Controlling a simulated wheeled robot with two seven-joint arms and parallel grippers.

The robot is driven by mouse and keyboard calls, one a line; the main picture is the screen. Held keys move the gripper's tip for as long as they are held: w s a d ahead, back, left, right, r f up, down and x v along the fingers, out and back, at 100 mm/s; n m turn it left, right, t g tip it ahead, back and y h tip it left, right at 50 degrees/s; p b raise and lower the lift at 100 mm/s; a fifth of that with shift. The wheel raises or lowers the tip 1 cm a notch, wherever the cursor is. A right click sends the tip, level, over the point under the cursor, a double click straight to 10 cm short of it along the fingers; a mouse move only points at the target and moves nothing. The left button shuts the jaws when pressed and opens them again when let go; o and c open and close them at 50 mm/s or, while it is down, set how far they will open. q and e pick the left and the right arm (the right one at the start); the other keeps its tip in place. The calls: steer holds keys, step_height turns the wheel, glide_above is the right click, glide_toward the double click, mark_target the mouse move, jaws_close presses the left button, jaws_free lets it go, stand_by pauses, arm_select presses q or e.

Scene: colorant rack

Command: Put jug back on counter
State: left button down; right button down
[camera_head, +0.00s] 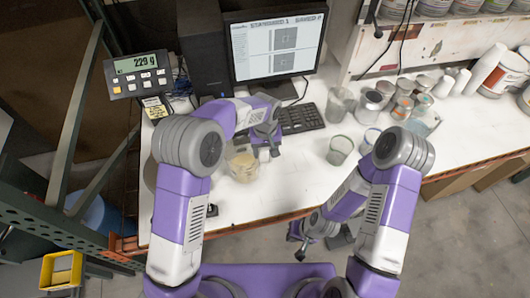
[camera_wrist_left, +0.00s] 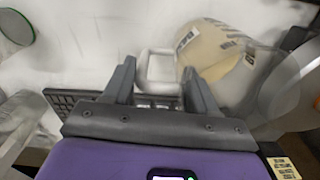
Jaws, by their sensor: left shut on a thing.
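The jug (camera_head: 242,166) is a clear vessel with cream-coloured contents, at the front left part of the white counter (camera_head: 285,185). In the left wrist view the jug (camera_wrist_left: 218,52) shows a printed label, and its pale handle (camera_wrist_left: 150,66) lies between my fingers. My left gripper (camera_head: 266,146) is shut on the handle, at the jug's right side in the head view; it also shows in the left wrist view (camera_wrist_left: 157,78). Whether the jug's base touches the counter cannot be told. My right gripper (camera_head: 304,246) hangs in front of the counter's edge, apart from the jug; its opening is unclear.
A monitor (camera_head: 276,48), keyboard (camera_head: 300,118) and dark computer tower (camera_head: 203,45) stand behind. A scale display (camera_head: 138,73) reads about 229 g. Several cups, including a green-rimmed one (camera_head: 340,150), stand to the right. The counter front between jug and cups is clear.

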arm_select(q)
steer(key=shift+w+f, duration=0.1)
steer(key=shift+f, duration=0.8)
steer(key=shift+f, duration=0.15)
steer(key=shift+c, duration=1.6)
jaws_free()
steer(key=shift+r, duration=0.45)
step_height(320, 180, up, 12)
steer(key=shift+f, duration=0.25)
